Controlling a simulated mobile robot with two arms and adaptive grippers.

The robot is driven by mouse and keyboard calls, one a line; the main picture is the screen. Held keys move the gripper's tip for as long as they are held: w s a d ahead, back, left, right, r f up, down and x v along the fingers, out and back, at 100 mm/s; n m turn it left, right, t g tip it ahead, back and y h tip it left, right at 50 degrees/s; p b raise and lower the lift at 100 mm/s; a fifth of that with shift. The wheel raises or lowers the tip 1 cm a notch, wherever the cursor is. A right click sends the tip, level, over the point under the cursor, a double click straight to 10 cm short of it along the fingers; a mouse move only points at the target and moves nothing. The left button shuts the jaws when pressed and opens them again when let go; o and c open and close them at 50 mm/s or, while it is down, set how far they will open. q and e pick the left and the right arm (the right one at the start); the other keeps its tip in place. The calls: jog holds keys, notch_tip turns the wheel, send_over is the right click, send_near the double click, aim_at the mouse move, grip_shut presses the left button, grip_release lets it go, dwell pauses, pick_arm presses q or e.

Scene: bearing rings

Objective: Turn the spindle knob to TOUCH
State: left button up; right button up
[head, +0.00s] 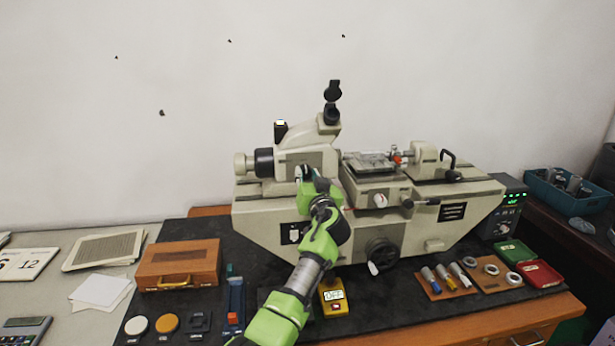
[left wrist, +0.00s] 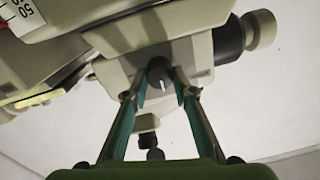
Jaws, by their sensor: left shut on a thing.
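The spindle knob (left wrist: 157,72) is small, round and black with a white pointer line, on the grey machine (head: 275,214). In the left wrist view it sits between the two fingertips of my left gripper (head: 306,175), which are shut on it from both sides. The pointer line shows near the lower middle of the knob's face. No TOUCH marking is readable in either view. My right gripper is not in view.
A yellow meter (head: 333,296) stands beside my left arm. A wooden case (head: 180,264) is at left. Rings (head: 491,269) and small trays (head: 540,274) are at right.

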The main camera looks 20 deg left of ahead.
pick_arm(q)
jog(key=m+b, duration=0.2)
jog(key=m, duration=0.1)
jog(key=shift+f, duration=0.2)
jog(key=m, duration=0.3)
jog(key=shift+m, duration=1)
jog(key=m, duration=0.4)
jog(key=shift+m+p, duration=0.3)
jog(key=shift+m, duration=0.1)
jog(key=m+p, duration=0.2)
jog(key=m, duration=0.3)
jog(key=shift+f+t, duration=0.1)
jog(key=shift+t, duration=0.2)
jog(key=shift+o, duration=0.2)
jog(key=shift+m, duration=0.3)
jog(key=shift+c, duration=0.2)
jog(key=o, duration=1.1)
